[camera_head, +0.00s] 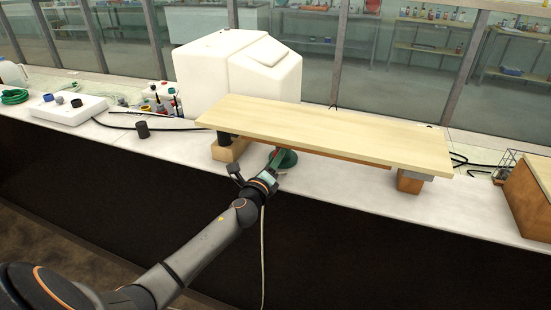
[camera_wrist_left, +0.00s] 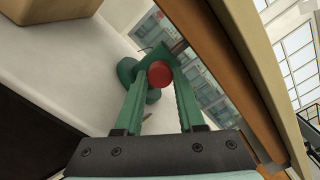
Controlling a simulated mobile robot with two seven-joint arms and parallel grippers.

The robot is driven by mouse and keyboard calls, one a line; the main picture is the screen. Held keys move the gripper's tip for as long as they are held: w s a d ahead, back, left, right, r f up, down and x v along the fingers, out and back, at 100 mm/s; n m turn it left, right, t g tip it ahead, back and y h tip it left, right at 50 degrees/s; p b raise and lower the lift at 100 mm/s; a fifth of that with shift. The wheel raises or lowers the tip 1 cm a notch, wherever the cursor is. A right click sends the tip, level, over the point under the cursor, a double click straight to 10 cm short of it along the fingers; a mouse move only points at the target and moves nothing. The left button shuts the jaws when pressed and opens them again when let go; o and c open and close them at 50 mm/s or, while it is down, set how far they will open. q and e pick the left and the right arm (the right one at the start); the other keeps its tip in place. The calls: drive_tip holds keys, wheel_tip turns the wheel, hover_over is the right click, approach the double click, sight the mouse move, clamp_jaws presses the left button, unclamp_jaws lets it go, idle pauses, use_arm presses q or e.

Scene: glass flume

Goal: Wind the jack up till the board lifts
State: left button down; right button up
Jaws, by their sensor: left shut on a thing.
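The pale wooden board (camera_head: 330,130) spans the white bench, its left end over a dark post on a wooden block (camera_head: 229,150) and its right end over another block (camera_head: 410,181). The green jack (camera_head: 286,159) stands under the board's front edge, partly hidden by the board and my gripper. My left gripper (camera_head: 277,160) reaches in at the jack from the front. In the left wrist view its green fingers (camera_wrist_left: 160,88) are shut around the jack's red knob (camera_wrist_left: 160,74). The board's underside (camera_wrist_left: 225,60) runs close along the right there. My right gripper is out of view.
A large white tank (camera_head: 237,72) stands behind the board. A dark cylinder (camera_head: 143,130) and a white box (camera_head: 67,108) stand to the left. A wooden crate (camera_head: 530,198) is at the right end. The bench front is mostly clear.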

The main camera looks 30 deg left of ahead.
use_arm(q)
drive_tip(key=shift+m, duration=0.6)
drive_tip(key=c, duration=0.5)
unclamp_jaws()
drive_tip(key=v, duration=1.2)
drive_tip(key=shift+s, duration=0.2)
drive_tip(key=shift+d, duration=0.1)
